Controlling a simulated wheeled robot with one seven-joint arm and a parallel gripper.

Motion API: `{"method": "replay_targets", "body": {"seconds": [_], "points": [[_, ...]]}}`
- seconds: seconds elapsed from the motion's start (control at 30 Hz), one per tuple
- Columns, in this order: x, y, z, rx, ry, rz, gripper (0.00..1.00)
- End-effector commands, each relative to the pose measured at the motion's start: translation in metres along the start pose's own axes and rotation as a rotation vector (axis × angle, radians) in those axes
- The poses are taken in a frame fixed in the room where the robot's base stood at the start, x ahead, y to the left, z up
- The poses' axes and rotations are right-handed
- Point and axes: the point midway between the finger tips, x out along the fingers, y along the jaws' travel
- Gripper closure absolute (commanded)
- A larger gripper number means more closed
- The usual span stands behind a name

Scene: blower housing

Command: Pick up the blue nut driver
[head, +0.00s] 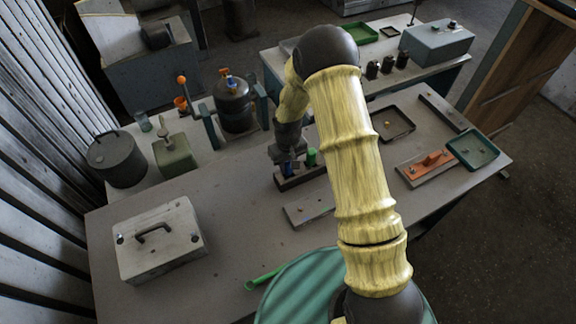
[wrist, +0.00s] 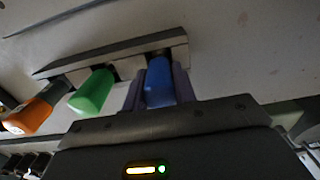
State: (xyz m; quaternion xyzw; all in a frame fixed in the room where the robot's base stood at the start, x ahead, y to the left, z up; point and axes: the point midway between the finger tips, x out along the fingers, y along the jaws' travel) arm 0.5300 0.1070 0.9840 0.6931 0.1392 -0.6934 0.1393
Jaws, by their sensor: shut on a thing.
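The blue nut driver (wrist: 158,84) stands with its shaft end in a dark rack (wrist: 180,42). My gripper (wrist: 160,92) is shut on its blue handle, one finger on each side. In the head view my gripper (head: 286,158) is over the left end of the rack (head: 299,181), and a bit of the blue handle (head: 288,170) shows below it. A green-handled driver (wrist: 92,92) sits beside it in the rack, and an orange-handled one (wrist: 35,112) is further left in the wrist view. The blue driver's tip is hidden.
A flat grey plate (head: 308,210) lies in front of the rack. A lidded grey box (head: 160,243) is at the left, and a green-handled tool (head: 264,277) lies at the front edge. A dark tray (head: 394,123) and a green tray (head: 472,150) are to the right.

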Motion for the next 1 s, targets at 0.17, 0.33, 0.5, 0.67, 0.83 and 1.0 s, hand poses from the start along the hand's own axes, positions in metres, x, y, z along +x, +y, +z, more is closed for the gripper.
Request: {"method": "replay_targets", "body": {"seconds": [0.17, 0.33, 0.5, 0.67, 0.83, 1.0], "points": [[-0.016, 0.000, -0.001, 0.000, 0.005, 0.000, 1.00], [-0.043, 0.001, -0.001, 0.000, 0.006, 0.001, 1.00], [-0.073, 0.000, -0.001, 0.001, 0.005, 0.001, 1.00], [-0.092, 0.000, -0.001, 0.000, 0.003, 0.000, 1.00], [-0.097, 0.000, 0.000, 0.000, -0.001, 0.000, 1.00], [-0.097, 0.000, 0.000, 0.000, 0.000, 0.000, 1.00]]}}
